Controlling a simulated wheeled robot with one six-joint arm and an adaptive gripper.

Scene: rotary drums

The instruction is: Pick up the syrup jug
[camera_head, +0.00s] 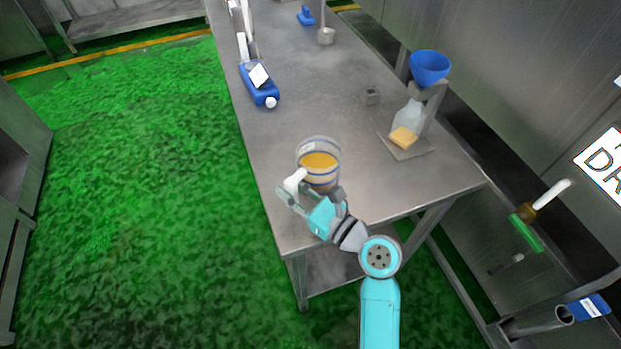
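The syrup jug (319,162) looks like a clear round vessel with pale bands and amber contents. It stands upright near the front end of the steel table (370,182). Its white handle (294,181) sticks out at the front left, toward me. My gripper (309,191) is right at the near side of the jug, its fingers spread apart, with the handle near the left finger. I cannot tell whether a finger touches the handle or the jug. The gripper partly hides the jug's lower near side.
A blue container with a white cap (259,84) lies farther back on the left edge. A stand with a blue funnel (430,67) and a clear bottle holding yellow matter (405,130) is at right. Green floor (130,200) is clear at left.

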